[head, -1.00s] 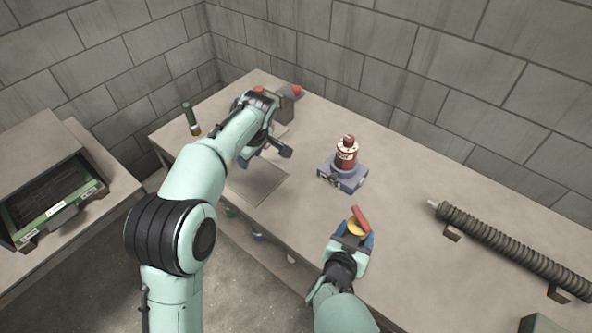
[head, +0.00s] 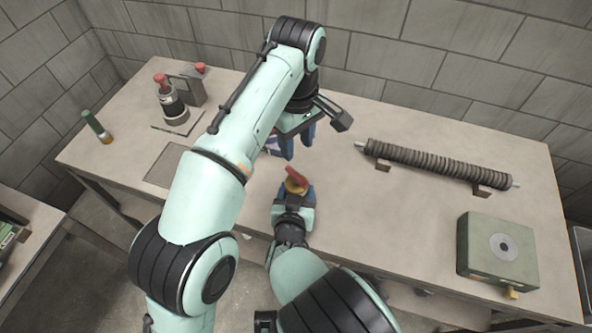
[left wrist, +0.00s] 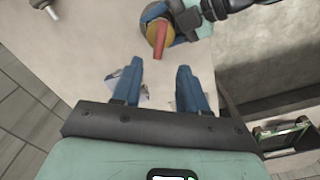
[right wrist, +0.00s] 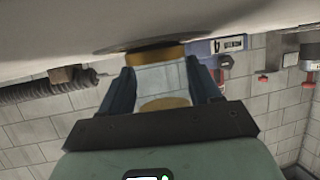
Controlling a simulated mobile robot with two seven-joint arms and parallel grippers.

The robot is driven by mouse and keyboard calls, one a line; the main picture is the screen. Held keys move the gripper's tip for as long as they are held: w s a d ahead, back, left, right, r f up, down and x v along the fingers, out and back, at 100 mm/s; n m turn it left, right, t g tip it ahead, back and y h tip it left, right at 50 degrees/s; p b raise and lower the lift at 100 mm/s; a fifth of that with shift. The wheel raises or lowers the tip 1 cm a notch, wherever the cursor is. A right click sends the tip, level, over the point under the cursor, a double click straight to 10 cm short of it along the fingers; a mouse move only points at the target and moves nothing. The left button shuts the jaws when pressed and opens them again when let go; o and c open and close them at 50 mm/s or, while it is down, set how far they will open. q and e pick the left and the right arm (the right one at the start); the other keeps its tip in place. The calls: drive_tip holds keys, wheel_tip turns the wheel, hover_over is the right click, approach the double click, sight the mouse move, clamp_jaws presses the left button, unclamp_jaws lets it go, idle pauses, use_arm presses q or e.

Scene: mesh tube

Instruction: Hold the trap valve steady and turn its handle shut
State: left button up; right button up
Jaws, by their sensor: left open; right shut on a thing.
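The trap valve (head: 296,186) stands at the table's front edge area, with a brass-coloured top and a red handle (head: 292,174). My right gripper (head: 294,198) is shut on its body. In the right wrist view, the pale body with brass bands (right wrist: 165,78) sits between the fingers. My left gripper (head: 298,143) is open and empty, just behind the valve in the head view. In the left wrist view, the red handle (left wrist: 160,40) lies ahead of the open fingers (left wrist: 158,82), apart from them, and points toward them.
A ribbed dark tube (head: 430,162) rests on brackets at the back right. A green-grey box (head: 498,250) stands at the right. A dark bottle with a red top (head: 172,104) and a green tube (head: 96,126) are at the left. A blue holder (right wrist: 218,46) is mostly hidden behind my left arm.

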sight(296, 174)
use_arm(q)
wheel_tip(296, 174, down, 11)
drive_tip(key=shift+a, duration=0.1)
idle(0.3)
clamp_jaws()
